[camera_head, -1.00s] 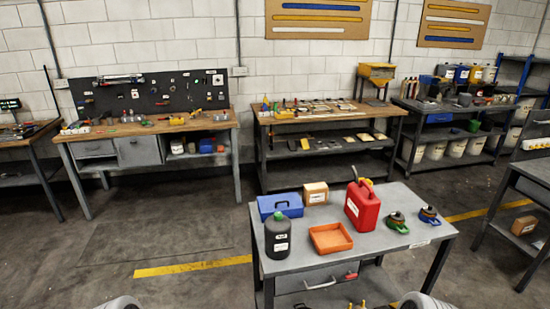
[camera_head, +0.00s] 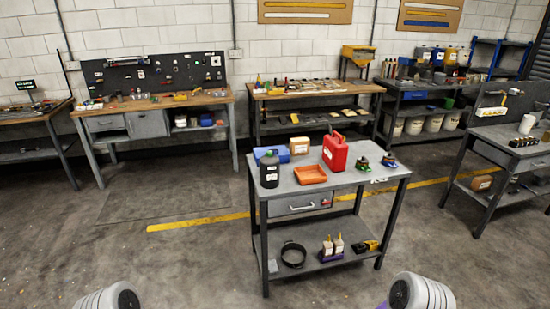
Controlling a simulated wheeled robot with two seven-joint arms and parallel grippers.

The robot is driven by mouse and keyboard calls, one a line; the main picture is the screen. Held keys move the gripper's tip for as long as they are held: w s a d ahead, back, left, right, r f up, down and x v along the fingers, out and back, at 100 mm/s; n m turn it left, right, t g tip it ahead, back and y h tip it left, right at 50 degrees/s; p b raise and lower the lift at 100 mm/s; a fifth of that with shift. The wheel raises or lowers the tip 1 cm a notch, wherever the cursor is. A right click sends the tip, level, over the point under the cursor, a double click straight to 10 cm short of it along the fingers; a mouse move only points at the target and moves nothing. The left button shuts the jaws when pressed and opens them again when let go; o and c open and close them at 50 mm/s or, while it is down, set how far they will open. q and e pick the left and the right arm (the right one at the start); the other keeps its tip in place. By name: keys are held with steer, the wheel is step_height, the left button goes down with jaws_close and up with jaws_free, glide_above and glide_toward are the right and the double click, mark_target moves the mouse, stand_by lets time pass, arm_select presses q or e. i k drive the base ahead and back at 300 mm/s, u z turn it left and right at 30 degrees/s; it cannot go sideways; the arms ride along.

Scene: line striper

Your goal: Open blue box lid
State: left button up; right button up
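The blue box (camera_head: 272,154) sits at the back left of the small grey table (camera_head: 345,180) in the middle of the room. A dark bottle with a green cap hides part of it, and its lid looks closed. Only round grey parts of my two arms show at the bottom edge, well short of the table. Neither my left gripper nor my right gripper can be seen.
Around the blue box stand the dark bottle (camera_head: 269,173), a cardboard box (camera_head: 299,146), an orange tray (camera_head: 310,174) and a red canister (camera_head: 335,153). The table's lower shelf (camera_head: 310,261) holds several items. The floor (camera_head: 180,270) before the table is clear.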

mark_target(281, 150)
steer(key=u, duration=0.7)
steer(key=i, duration=0.65)
steer(key=u, duration=0.55)
steer(key=i, duration=1.25)
steer(key=z, duration=0.55)
